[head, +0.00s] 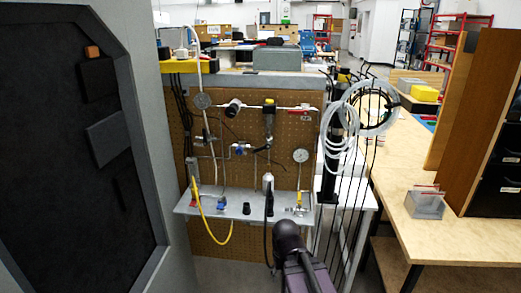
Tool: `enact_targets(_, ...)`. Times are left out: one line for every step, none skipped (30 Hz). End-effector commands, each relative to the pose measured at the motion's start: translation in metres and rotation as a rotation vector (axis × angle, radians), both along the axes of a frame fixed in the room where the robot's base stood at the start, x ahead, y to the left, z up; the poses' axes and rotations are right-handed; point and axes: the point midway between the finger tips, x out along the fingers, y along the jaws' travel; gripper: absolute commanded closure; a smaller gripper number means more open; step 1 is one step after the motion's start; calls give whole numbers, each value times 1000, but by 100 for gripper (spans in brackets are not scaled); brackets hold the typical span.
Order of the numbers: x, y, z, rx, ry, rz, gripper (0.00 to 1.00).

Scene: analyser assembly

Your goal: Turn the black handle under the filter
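The filter (269,122) appears to be the upright grey cylinder with a yellowish top, hanging from the pipe on the brown pegboard (225,125). A small dark part (262,149), possibly the black handle, shows just below it at the end of a thin line. It is too small to tell its exact angle. My arm (290,242) rises from the bottom of the head view, in front of and below the panel. My gripper's fingers cannot be made out, and nothing of mine touches the filter or the dark part in this view.
A blue valve (240,149), a red handle (299,113) and a gauge (301,155) sit close by. A grey shelf (228,208) with fittings and hoses juts out below. Coiled white tubing (338,130) hangs right; a dark-panelled cabinet (70,150) stands left.

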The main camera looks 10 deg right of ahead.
Motion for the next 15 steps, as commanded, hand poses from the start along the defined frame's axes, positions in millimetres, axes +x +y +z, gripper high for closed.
enact_targets(0, 0, 0, 0, 0, 0, 43)
enact_targets(0, 0, 0, 0, 0, 0, 43)
enact_targets(0, 0, 0, 0, 0, 0, 43)
enact_targets(0, 0, 0, 0, 0, 0, 43)
enact_targets(0, 0, 0, 0, -1, -1, 43)
enact_targets(1, 0, 1, 1, -4, -2, 43)
enact_targets(2, 0, 1, 3, -9, -5, 43)
enact_targets(3, 1, 2, 4, -14, -7, 43)
enact_targets(6, 1, 3, 8, -24, -13, 43)
enact_targets(8, 2, 5, 11, -34, -18, 43)
enact_targets(11, 2, 6, 16, -47, -25, 43)
enact_targets(16, 7, 9, 23, -67, -32, 43)
enact_targets(20, 8, 11, 29, -86, -42, 43)
enact_targets(25, 10, 14, 36, -106, -52, 43)
enact_targets(32, 11, 18, 48, -137, -72, 43)
